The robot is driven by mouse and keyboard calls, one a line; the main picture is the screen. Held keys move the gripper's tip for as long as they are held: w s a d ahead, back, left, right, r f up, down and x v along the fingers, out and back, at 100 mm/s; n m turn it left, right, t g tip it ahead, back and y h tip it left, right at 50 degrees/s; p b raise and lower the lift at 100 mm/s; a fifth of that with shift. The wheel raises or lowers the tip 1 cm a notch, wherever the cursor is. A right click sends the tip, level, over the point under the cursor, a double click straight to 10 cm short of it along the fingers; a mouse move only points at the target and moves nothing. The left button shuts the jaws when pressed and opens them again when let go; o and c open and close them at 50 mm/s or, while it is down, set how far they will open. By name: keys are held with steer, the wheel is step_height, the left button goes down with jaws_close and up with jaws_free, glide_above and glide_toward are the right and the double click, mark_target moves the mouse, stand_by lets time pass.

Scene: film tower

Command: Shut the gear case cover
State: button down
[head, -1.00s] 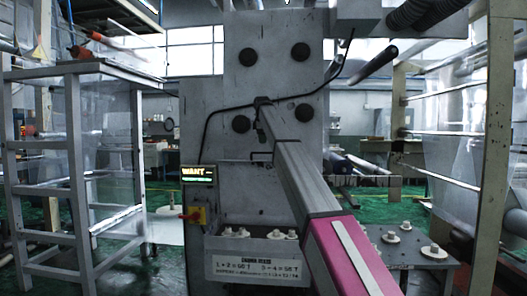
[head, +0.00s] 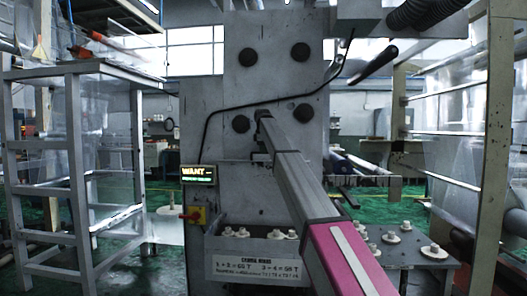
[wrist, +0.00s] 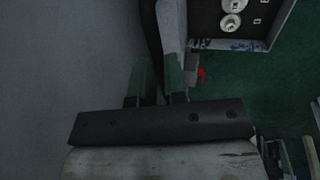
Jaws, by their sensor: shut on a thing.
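The gear case (head: 275,85) is the tall grey housing in the middle of the head view, with several dark round knobs on its face. My gripper (head: 262,145) is in front of it, below the knobs, and largely blocked by my own arm. In the wrist view my gripper (wrist: 157,85) has its two fingers close together on a narrow dark strip. A broad, plain grey panel (wrist: 65,60) fills the left beside the fingers; it looks like the cover. How far the cover stands open cannot be made out.
A shelf with white gears (head: 240,233) and a lettered plate (head: 260,268) lies below. A red-handled switch (head: 195,215) and a lit sign (head: 198,174) are at its left. A grey frame (head: 72,170) stands left; a side table (head: 405,250) with several gears stands right.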

steer(key=s+f+t, duration=0.4)
steer(key=s+f, duration=0.3)
steer(key=s, duration=0.5)
steer(key=s+f+t, duration=0.5)
steer(key=s+f, duration=0.2)
steer(key=s, duration=0.6)
steer(key=s+f, duration=0.2)
steer(key=f, duration=0.6)
steer(key=s+f, duration=0.2)
steer(key=f, duration=0.6)
steer(key=s+a+f, duration=0.1)
steer(key=s+f, duration=0.1)
steer(key=f, duration=0.6)
steer(key=shift+s+f, duration=0.35)
steer(key=c, duration=1.2)
jaws_free()
steer(key=shift+o, duration=0.2)
